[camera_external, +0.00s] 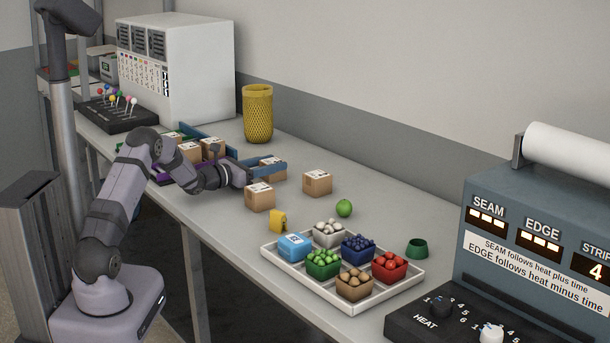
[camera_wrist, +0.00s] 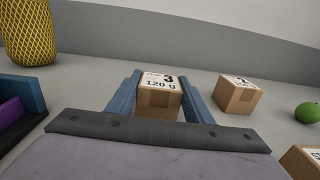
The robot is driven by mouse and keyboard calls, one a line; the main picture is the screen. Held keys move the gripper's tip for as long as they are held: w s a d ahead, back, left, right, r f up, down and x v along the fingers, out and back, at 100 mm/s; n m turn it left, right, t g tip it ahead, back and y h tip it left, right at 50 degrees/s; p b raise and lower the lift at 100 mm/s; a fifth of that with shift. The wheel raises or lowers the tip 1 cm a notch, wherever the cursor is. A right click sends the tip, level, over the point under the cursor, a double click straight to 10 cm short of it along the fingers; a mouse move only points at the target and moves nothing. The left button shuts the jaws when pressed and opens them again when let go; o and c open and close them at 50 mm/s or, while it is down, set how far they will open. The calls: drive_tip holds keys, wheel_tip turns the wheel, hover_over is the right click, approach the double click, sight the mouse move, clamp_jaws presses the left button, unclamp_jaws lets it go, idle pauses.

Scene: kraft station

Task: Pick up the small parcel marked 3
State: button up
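The small parcel marked 3 (camera_wrist: 160,97) is a brown box with a white label reading "3" and "120 g". In the wrist view it sits between the two blue fingers of my gripper (camera_wrist: 160,92), one on each side. The fingers lie very close to its sides; whether they press on it I cannot tell. In the external view my gripper (camera_external: 271,168) reaches low over the table around this parcel (camera_external: 267,162), which is partly hidden by a finger. The parcel seems to rest on the table.
Other parcels stand close by: one (camera_external: 317,183) to the right, one (camera_external: 259,198) in front. A lime (camera_external: 344,208), a yellow block (camera_external: 278,221) and a white tray (camera_external: 372,306) of small boxes lie further right. A yellow mesh basket (camera_external: 257,114) stands behind.

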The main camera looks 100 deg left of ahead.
drive_tip(key=c, duration=0.3)
drive_tip(key=shift+c, duration=0.2)
